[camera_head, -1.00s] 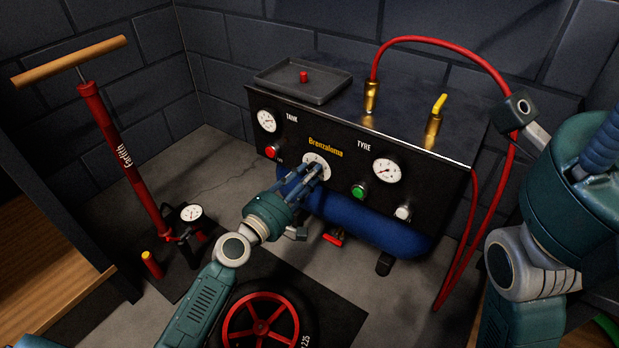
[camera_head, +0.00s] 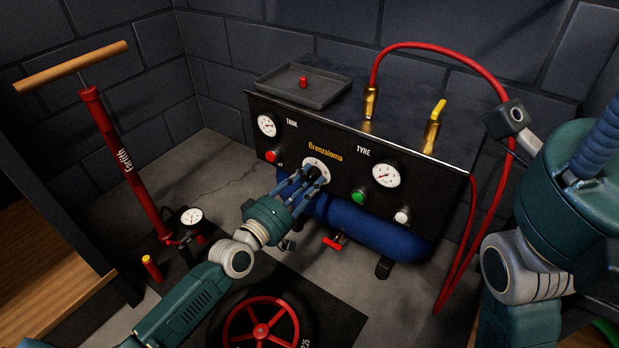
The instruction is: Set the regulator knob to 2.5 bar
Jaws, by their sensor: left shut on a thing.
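The black compressor panel (camera_head: 338,178) stands at the centre, with a white round dial plate (camera_head: 316,162) below the yellow lettering. The dark regulator knob (camera_head: 314,171) sits on this plate. My left gripper (camera_head: 312,177) is at the knob with its fingers shut on it, and the fingers hide part of the knob and the lower plate. The scale marks are too small to read. The tank gauge (camera_head: 266,125) is at the panel's left and the tyre gauge (camera_head: 386,174) at its right. My right arm stands at the right edge; its gripper is not clearly visible.
A red button (camera_head: 271,156), a green button (camera_head: 358,195) and a white knob (camera_head: 401,216) are on the panel. A grey tray (camera_head: 303,88) and a yellow-handled valve (camera_head: 434,124) are on top. A red hose (camera_head: 452,53) arcs rightward. A red-rimmed wheel (camera_head: 260,330) and a floor pump (camera_head: 125,161) stand in front and left.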

